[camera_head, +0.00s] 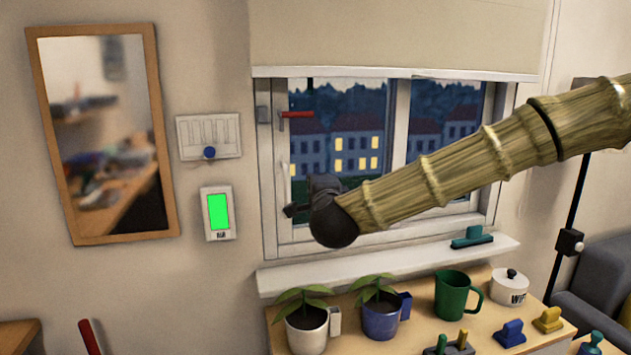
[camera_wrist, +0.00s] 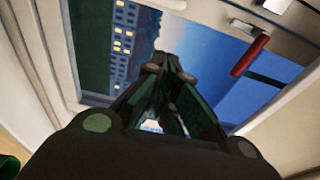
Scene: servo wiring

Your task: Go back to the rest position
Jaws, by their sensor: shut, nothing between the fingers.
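My gripper (camera_head: 297,211) is at the end of my arm, which reaches in from the right in front of the window (camera_head: 340,150). In the head view it is small and dark and points left, in front of the left pane. In the wrist view my gripper (camera_wrist: 165,62) has its dark fingers together with nothing between them, facing the window glass. The red window handle (camera_head: 296,114) is above my gripper in the head view and at the upper right in the wrist view (camera_wrist: 250,55). The gripper is apart from the handle.
Below the arm are a white sill (camera_head: 390,262) with a green squeegee (camera_head: 472,238), and a wooden surface with two potted plants, a green jug (camera_head: 457,294) and a white lidded pot (camera_head: 509,286). A mirror (camera_head: 108,135) and a green-screened wall panel (camera_head: 218,213) are left. A blind (camera_head: 395,37) hangs above.

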